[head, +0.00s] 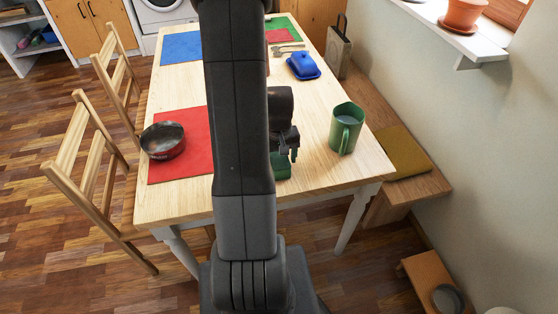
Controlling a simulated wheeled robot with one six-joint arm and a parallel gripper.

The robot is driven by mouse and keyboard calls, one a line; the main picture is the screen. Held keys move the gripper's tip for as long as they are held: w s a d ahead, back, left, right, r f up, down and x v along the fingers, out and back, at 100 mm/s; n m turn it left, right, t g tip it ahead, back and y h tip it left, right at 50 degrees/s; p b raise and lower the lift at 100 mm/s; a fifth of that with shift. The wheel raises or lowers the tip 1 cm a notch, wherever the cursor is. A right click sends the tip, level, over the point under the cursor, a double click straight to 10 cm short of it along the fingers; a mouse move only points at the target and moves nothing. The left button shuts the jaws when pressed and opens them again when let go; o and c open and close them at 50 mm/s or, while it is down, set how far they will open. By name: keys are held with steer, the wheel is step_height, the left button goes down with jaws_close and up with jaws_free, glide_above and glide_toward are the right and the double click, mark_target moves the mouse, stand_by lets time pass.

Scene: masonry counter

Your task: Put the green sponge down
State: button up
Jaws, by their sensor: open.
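A green block that looks like the sponge (283,172) lies on the light wooden table (315,172), near its front edge. My arm hides its left part. My gripper (287,152) is just above the sponge, pointing down, with its jaws open. Whether the fingers still touch the sponge cannot be told from this view.
A green pitcher (346,128) stands to the right of my gripper. A dark bowl (163,141) sits on a red placemat (183,169) at the left. A blue butter dish (303,66) stands farther back. Chairs (85,165) line the left side, a bench (418,188) the right.

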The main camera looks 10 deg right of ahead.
mark_target(279, 157)
step_height(279, 157, up, 10)
steer(key=shift+r, duration=0.25)
steer(key=shift+f, duration=0.1)
step_height(279, 157, down, 12)
steer(key=shift+f, duration=0.2)
steer(key=shift+r, duration=1.05)
steer(key=shift+f, duration=0.15)
